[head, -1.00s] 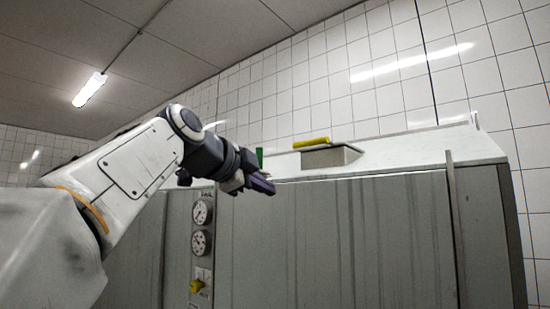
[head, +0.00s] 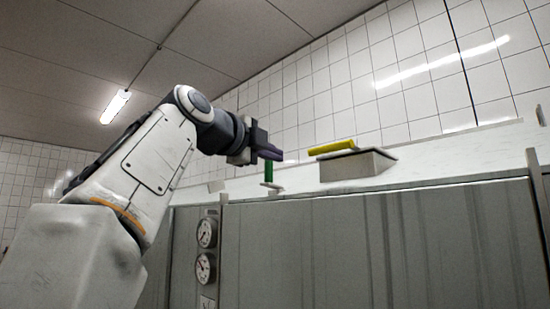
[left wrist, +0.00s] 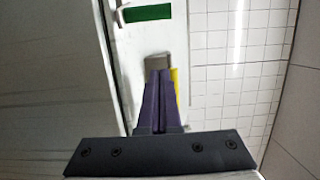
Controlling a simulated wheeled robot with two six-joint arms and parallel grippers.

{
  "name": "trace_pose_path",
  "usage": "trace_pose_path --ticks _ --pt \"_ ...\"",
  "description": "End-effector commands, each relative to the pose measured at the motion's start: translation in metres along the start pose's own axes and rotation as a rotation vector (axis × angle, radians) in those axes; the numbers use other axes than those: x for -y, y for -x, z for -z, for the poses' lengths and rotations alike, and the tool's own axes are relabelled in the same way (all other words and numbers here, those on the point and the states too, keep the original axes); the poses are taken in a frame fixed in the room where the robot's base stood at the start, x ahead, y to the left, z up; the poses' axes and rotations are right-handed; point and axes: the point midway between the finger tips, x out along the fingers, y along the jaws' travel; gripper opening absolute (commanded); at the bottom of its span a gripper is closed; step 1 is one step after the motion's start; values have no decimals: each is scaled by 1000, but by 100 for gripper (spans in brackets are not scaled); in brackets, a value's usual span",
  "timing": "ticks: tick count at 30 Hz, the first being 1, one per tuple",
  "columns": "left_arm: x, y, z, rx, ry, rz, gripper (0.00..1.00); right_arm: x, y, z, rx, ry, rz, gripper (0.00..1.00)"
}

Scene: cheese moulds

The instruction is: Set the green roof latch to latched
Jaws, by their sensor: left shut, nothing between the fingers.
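The green roof latch (head: 269,171) stands upright on a small pale mount on the cabinet's white sloped roof in the head view. It also shows as a green bar (left wrist: 148,13) at the top of the left wrist view, ahead of the fingertips. My left gripper (head: 270,155) has purple fingers and is shut and empty. In the head view its fingers overlap the top of the green latch; I cannot tell whether they touch it. The fingers (left wrist: 160,78) show close together in the left wrist view. My right gripper is not in view.
A grey box (head: 356,166) with a yellow handle (head: 332,146) sits on the roof (head: 450,155) to the right of the latch. Two gauges (head: 206,233) are on the cabinet front below. A tiled wall (head: 400,60) stands behind.

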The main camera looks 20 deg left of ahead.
Motion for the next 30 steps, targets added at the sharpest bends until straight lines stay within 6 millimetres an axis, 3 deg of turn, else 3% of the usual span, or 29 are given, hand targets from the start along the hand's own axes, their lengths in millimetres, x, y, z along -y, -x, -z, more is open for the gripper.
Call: trace_pose_path --ticks 12,19,30 --pt "4 -86 -5 7 2 -6 0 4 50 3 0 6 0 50" --pt "0 -74 -35 12 2 -3 0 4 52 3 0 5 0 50" --pt "0 -71 -41 6 0 -1 0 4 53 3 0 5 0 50"
